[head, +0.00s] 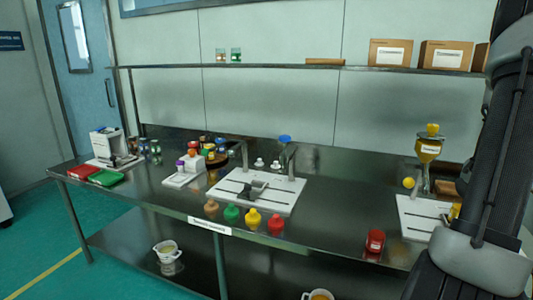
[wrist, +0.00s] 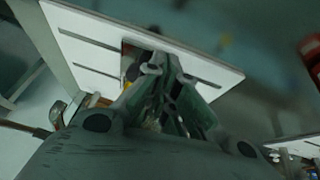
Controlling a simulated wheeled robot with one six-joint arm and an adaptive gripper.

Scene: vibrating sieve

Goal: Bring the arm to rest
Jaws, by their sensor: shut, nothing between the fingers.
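My arm (head: 492,165), dark and thick, fills the right side of the head view. My gripper is not visible in the head view. In the wrist view my gripper (wrist: 165,75) points at a white slotted board, with its fingers together and nothing seen between them. The white board (wrist: 90,50) lies beyond the fingertips; the fingers hide part of it and of a small dark and orange thing on it. I cannot tell how far the fingertips are from the board.
A steel bench (head: 335,205) carries a white slotted plate (head: 275,200), several coloured bottles, a red jar (head: 375,241), red (head: 85,171) and green (head: 106,178) trays, and a yellow hopper (head: 428,148). A shelf (head: 270,67) with boxes runs above. The floor at left is clear.

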